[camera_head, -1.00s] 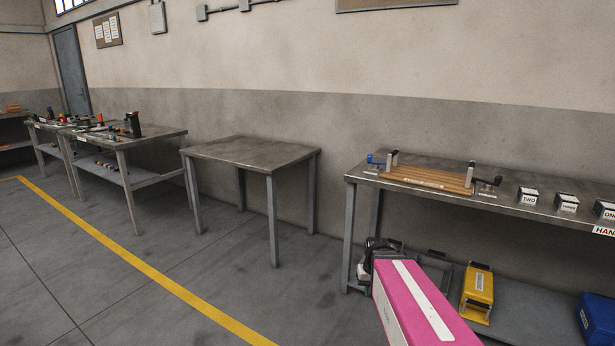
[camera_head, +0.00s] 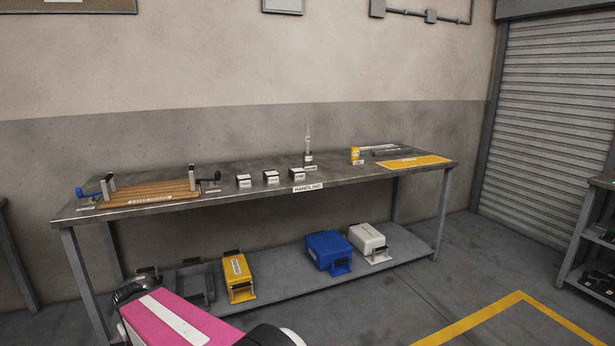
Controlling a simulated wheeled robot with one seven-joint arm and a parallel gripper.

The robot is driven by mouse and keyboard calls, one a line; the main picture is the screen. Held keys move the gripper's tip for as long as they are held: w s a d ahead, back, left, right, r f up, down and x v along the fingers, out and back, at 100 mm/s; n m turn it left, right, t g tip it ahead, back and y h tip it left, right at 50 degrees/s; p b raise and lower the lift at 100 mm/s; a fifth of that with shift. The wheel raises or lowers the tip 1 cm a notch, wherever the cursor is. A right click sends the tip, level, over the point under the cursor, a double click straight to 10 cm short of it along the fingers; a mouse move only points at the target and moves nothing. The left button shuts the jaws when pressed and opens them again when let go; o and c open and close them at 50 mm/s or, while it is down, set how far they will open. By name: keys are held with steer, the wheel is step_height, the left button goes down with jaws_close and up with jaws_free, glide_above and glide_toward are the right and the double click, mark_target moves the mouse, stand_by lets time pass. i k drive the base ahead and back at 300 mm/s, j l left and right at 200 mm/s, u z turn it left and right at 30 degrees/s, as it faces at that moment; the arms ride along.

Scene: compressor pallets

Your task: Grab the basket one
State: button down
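Three small dark-topped blocks with white label fronts stand in a row on the workbench (camera_head: 350,172): a left block (camera_head: 244,182), a middle block (camera_head: 271,177) and a right block (camera_head: 297,174). Their labels are too small to read now; the earlier view shows TWO on the left one and what looks like ONE, cut off, on the right one. No basket is clearly identifiable. My pink arm is at the lower left, and what appears to be my dark gripper (camera_head: 130,289) is beyond it, below the bench top, away from the blocks. Its fingers are unclear.
The lower shelf holds a grey open tray (camera_head: 196,298), a yellow case (camera_head: 238,277), a blue case (camera_head: 328,252) and a white case (camera_head: 368,241). Floor at right is open.

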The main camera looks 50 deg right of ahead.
mark_target(297, 174)
steer(key=i+z, duration=0.15)
steer(key=z, duration=1.3)
steer(key=l+z, duration=0.15)
steer(key=z, duration=0.15)
